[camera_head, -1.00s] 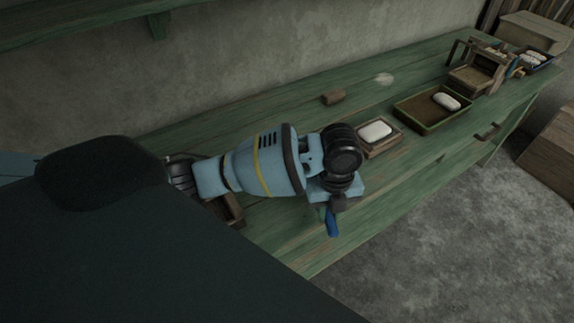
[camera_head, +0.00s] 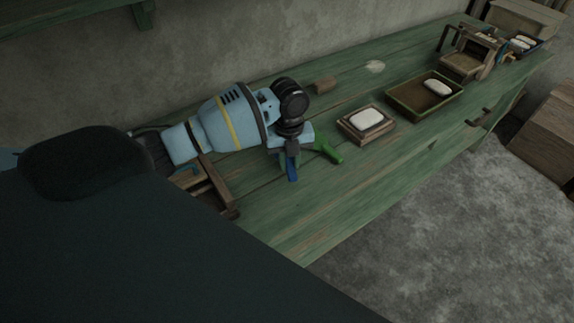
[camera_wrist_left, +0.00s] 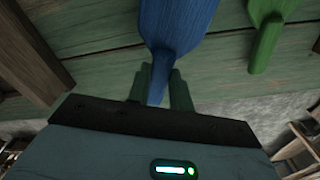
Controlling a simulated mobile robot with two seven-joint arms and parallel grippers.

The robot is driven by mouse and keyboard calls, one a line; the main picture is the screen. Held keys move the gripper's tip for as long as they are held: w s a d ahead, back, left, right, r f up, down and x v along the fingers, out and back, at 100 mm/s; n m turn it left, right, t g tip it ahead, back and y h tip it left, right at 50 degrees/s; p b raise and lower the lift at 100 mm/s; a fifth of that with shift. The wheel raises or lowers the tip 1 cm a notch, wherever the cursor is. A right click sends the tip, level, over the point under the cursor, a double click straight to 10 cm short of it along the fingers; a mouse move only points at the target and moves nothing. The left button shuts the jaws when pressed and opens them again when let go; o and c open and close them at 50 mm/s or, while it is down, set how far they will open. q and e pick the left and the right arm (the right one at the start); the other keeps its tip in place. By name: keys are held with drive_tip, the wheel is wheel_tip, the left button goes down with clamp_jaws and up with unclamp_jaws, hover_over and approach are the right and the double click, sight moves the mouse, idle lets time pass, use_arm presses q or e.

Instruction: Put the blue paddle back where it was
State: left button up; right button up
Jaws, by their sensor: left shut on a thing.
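The blue paddle (camera_head: 292,170) is in my left gripper (camera_head: 289,155), over the green bench near its front edge. In the left wrist view the blue paddle (camera_wrist_left: 172,30) has its narrow handle between the two fingers of the left gripper (camera_wrist_left: 160,85), which is shut on it. A green paddle (camera_head: 328,151) is just right of the gripper; it also shows at the upper right of the left wrist view (camera_wrist_left: 266,40), apart from the blue one. The wrist hides part of both paddles in the head view. My right gripper is not in view.
A wooden frame (camera_head: 222,194) stands on the bench (camera_head: 330,205) left of the gripper. To the right are a small tray (camera_head: 352,131) with a white block, a larger green-rimmed tray (camera_head: 405,104) and a wooden device (camera_head: 468,55). A brown block (camera_head: 325,85) lies behind.

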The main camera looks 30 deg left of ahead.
sight(287, 160)
use_arm(q)
drive_tip(key=shift+w+a, duration=0.2)
drive_tip(key=shift+a, duration=0.25)
drive_tip(key=shift+w+a+f, duration=0.1)
drive_tip(key=shift+f, duration=1.7)
drive_tip(key=shift+f, duration=0.15)
drive_tip(key=o, duration=0.9)
drive_tip(key=r, duration=1.2)
drive_tip(key=shift+w+a+r+p, duration=0.15)
drive_tip(key=shift+w+a+p, duration=0.1)
drive_tip(key=shift+p, duration=0.1)
